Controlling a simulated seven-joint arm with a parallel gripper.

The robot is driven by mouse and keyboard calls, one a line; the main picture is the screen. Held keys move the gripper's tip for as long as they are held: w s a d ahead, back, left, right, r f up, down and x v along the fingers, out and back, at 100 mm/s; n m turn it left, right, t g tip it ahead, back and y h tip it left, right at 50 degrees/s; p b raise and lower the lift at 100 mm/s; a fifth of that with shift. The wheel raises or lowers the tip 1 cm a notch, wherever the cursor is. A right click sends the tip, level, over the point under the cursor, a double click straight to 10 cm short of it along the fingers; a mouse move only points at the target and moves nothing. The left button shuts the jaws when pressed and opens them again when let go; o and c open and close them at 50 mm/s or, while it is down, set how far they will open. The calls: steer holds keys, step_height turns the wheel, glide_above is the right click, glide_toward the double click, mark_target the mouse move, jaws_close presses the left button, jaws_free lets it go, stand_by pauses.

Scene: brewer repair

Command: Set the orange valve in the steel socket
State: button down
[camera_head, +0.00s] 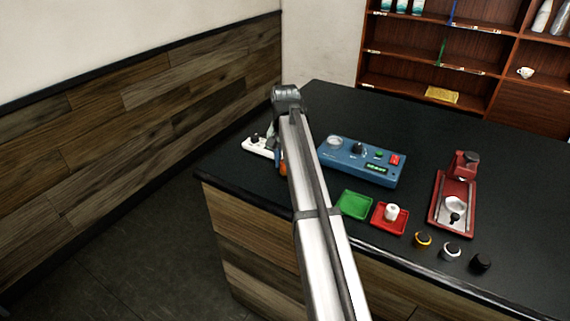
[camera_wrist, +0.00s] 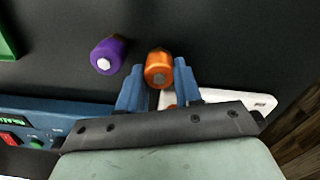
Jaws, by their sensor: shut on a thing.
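The orange valve (camera_wrist: 158,72) is a short ribbed cylinder with a grey centre. It sits between the blue fingers of my gripper (camera_wrist: 158,82), which is shut on it. In the head view only a sliver of the orange valve (camera_head: 283,169) shows beside my arm, near the counter's left end. I cannot tell whether it is lifted off the counter. A round silver piece (camera_head: 335,141), perhaps the steel socket, is on top of the blue unit (camera_head: 382,172); I cannot be sure which part is the socket.
A purple valve (camera_wrist: 107,55) lies just left of my gripper. A white strip (camera_head: 258,147) is at the left. A green tray (camera_head: 355,204), a red tray (camera_head: 376,222) with a white cylinder (camera_head: 392,212), several knobs and a red machine (camera_head: 438,212) stand right of my arm.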

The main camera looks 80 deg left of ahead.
step_height(320, 180, up, 8)
steer(key=shift+a+r, duration=0.1)
steer(key=shift+w+r, duration=0.25)
steer(key=shift+r, duration=0.05)
steer(key=w+a, duration=0.3)
steer(key=w, duration=0.6)
steer(key=w+a+r, duration=0.1)
steer(key=w+a, duration=0.2)
steer(key=w, duration=0.6)
steer(key=shift+w+a+f, duration=0.1)
steer(key=shift+f, duration=1.75)
steer(key=shift+f, duration=1.2)
stand_by(0.6)
